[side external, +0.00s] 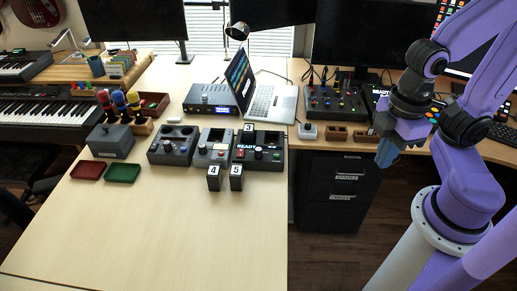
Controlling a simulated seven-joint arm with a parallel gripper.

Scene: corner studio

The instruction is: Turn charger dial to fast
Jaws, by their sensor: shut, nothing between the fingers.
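Several dark grey devices stand in a row on the light wood table (150,235). The right one (270,140) has a READY label, a small red part and a dark knob (258,155); it may be the charger. A block marked 3 (248,128) stands at its back left. A narrower device (212,146) and a wider one (173,145) with round openings stand to its left. Dial markings are too small to read.
Blocks marked 4 (214,178) and 5 (236,178) stand in front of the devices. Red (88,170) and green (123,172) trays lie at left. A laptop (272,103) and blue-screened unit (210,103) stand behind. The table's front is clear.

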